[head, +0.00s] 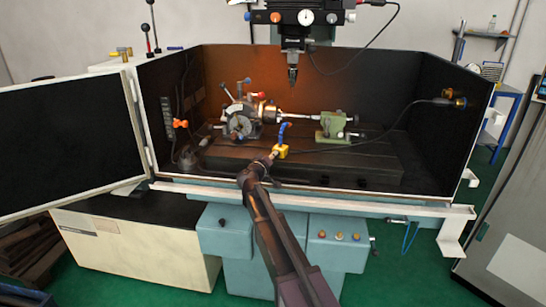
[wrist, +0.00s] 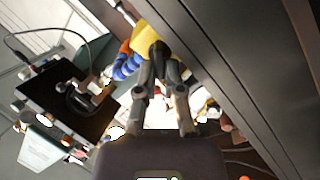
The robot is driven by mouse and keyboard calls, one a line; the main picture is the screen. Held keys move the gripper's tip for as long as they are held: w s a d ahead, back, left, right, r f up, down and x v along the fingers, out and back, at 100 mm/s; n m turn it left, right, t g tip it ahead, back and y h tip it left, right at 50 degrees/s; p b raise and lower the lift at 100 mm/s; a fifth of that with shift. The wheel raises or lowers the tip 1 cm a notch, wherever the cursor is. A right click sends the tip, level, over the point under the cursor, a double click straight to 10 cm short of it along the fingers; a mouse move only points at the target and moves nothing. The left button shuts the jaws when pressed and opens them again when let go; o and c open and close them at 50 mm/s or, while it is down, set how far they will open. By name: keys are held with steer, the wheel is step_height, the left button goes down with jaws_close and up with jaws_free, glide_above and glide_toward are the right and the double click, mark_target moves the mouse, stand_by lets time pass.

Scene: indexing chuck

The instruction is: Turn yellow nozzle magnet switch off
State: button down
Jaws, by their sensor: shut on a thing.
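The yellow nozzle magnet (head: 282,151) sits on the front part of the machine table, with a blue segmented hose (head: 283,131) rising from it. In the wrist view the yellow magnet body (wrist: 144,37) is just beyond my fingertips, with the blue hose (wrist: 126,67) and an orange part (wrist: 125,46) beside it. My gripper (head: 273,155) reaches in from the front and meets the near side of the magnet. In the wrist view its fingers (wrist: 160,54) converge on the small dark switch at the magnet's face. The fingertips mostly hide the switch, so its position cannot be read.
The indexing chuck (head: 243,119) stands behind and left of the magnet. A green tailstock (head: 334,125) stands to the right. The spindle tool (head: 293,75) hangs above. A dark cable (head: 345,149) runs across the table. The front rim (head: 330,197) lies below my arm.

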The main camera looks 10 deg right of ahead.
steer(key=shift+n, duration=1.2)
steer(key=c, duration=0.8)
jaws_free()
steer(key=shift+o, duration=0.2)
